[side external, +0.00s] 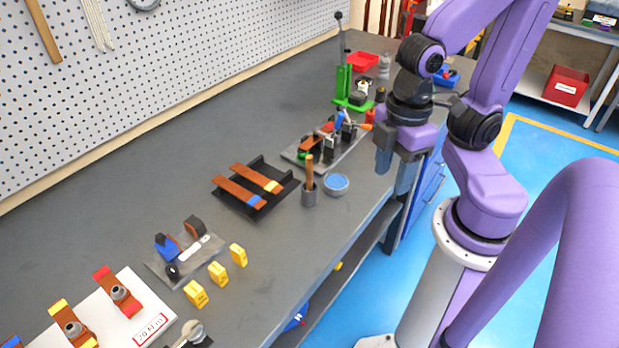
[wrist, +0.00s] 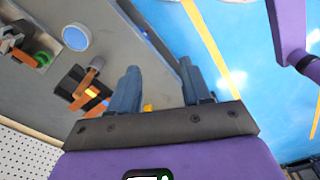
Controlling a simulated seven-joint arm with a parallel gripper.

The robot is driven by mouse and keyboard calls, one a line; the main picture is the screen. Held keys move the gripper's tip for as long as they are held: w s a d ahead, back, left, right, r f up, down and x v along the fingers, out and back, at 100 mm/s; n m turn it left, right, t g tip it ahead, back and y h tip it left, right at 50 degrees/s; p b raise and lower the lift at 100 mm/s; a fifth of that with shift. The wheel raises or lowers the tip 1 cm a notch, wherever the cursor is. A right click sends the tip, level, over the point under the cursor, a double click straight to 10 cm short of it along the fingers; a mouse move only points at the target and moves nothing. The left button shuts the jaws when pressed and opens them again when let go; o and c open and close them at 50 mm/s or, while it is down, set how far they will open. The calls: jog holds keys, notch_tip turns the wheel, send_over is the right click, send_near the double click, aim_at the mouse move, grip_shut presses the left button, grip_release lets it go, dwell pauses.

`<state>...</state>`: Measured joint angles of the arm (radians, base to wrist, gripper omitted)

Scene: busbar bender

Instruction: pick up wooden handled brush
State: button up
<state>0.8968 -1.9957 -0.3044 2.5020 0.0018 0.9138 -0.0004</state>
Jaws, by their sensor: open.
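The wooden handled brush (side external: 309,168) stands handle up in a small grey cup (side external: 309,195) on the bench; its lower end is hidden inside the cup. In the wrist view the brush handle (wrist: 97,62) shows left of my fingers. My gripper (side external: 395,174) is open and empty, pointing down above the bench's front edge, to the right of the brush and apart from it. Its two blue fingers (wrist: 159,72) also show in the wrist view, with bench edge and floor between them.
A bowl with blue contents (side external: 336,184) stands right beside the cup. A black tray with copper bars (side external: 236,200) lies to its left. A fixture plate with clamps (side external: 318,150) is behind. Yellow blocks (side external: 218,272) stand toward the front left. The bench's back left is clear.

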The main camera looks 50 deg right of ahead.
jog(key=w+a+r+n, duration=0.1)
jog(key=w+r+n, duration=0.1)
jog(key=w, duration=0.7)
notch_tip(320, 180, up, 3)
jog(key=n, duration=0.3)
send_over(309, 156)
notch_tip(309, 156, down, 12)
jog(key=shift+f, duration=0.1)
jog(key=shift+s+a+f, duration=0.1)
jog(key=shift+f, duration=2.6)
grip_shut()
